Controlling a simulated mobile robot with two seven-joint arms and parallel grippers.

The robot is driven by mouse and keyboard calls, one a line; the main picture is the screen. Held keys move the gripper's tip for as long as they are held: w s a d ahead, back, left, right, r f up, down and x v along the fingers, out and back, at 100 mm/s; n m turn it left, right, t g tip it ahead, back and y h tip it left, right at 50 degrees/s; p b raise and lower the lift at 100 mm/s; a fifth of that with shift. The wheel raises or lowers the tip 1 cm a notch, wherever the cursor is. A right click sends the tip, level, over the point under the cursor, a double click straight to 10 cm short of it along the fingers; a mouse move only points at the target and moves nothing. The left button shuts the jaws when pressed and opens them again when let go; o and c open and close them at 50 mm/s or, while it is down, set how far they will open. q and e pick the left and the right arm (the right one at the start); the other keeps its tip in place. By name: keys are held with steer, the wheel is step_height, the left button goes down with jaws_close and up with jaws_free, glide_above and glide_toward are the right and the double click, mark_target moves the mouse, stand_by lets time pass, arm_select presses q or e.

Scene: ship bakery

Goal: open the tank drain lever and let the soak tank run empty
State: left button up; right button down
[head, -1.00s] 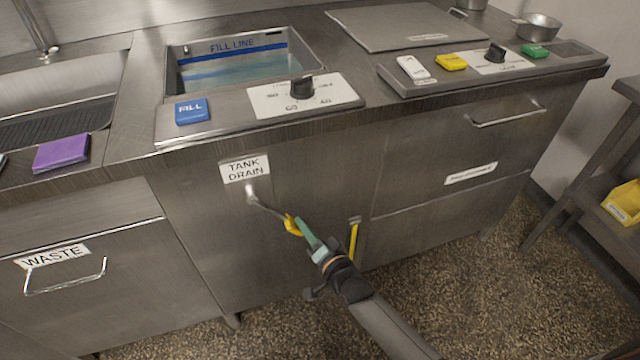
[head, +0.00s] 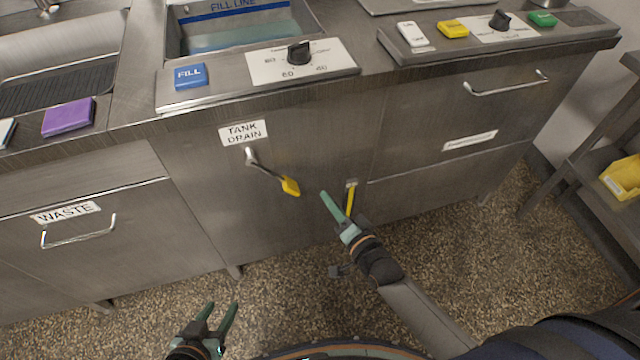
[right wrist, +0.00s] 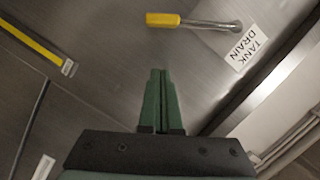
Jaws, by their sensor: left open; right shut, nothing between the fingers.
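The tank drain lever (head: 290,187) has a yellow grip on a bent metal rod, pivoting below the TANK DRAIN label (head: 243,133). It slants down to the right. In the right wrist view the lever (right wrist: 163,20) is ahead of the fingers, apart from them. My right gripper (head: 325,196) is shut and empty, right of the yellow grip and not touching it. It also shows in the right wrist view (right wrist: 159,75). The soak tank (head: 318,20) holds bluish water (head: 240,38) below the FILL LINE band; its far part is cut off. My left gripper (head: 219,306) is open and empty, low over the floor.
A yellow vertical strip (head: 350,200) is on the cabinet front beside my right gripper. A blue FILL button (head: 190,76) and black dial (head: 299,53) are on the counter panel. The WASTE drawer (head: 80,232) is at left. Speckled floor before the cabinets is clear.

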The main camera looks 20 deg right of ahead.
steer(key=shift+v, duration=1)
steer(key=s+f+n+g+p, duration=0.1)
steer(key=s+f+n+g, duration=0.2)
steer(key=s+n+g, duration=0.75)
arm_select(q)
steer(key=s+a+r+p, duration=0.1)
steer(key=a+r+p, duration=0.2)
steer(key=r+p, duration=0.8)
steer(key=shift+s+a+n+y+p, duration=0.3)
steer(key=shift+s+y+p, duration=0.1)
steer(key=shift+p, duration=0.85)
arm_select(e)
steer(key=s+d+r+t+h, duration=0.1)
steer(key=s+d+r+t, duration=0.1)
steer(key=s+r, duration=0.4)
step_height(320, 180, up, 4)
steer(key=shift+f+t+h, duration=0.1)
steer(key=shift+t+h, duration=0.2)
steer(key=shift+t, duration=0.55)
arm_select(q)
steer(key=shift+d+f, duration=0.1)
steer(key=shift+f, duration=0.05)
arm_select(e)
steer(key=shift+n, duration=0.25)
arm_select(q)
steer(key=shift+w, duration=0.15)
